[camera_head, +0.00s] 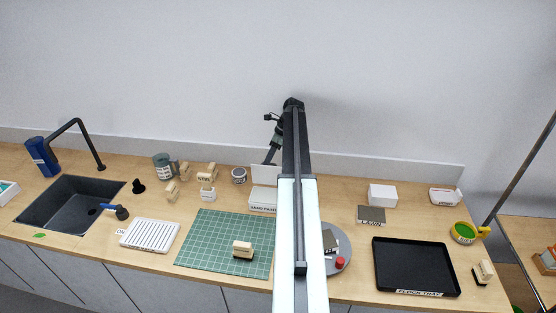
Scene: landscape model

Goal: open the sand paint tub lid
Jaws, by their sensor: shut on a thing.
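The sand paint tub (262,203) is a white box with a "SAND PAINT" label, standing on the counter at the back edge of the green mat, just left of my arm. Its white lid (263,175) stands raised at the rear of the tub, tilted up rather than flat. My gripper (268,161) reaches down from the far end of my arm to the top edge of the lid and is shut on it. The fingertips are small and partly hidden behind the lid. The right side of the tub is close to my arm, which covers what lies behind it.
A green cutting mat (210,248) with a wooden block (243,249) lies in front of the tub. A round grey turntable (343,243) is right of my arm. A small jar (239,175) and stamp blocks (207,179) stand left. A black flock tray (415,268) lies right.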

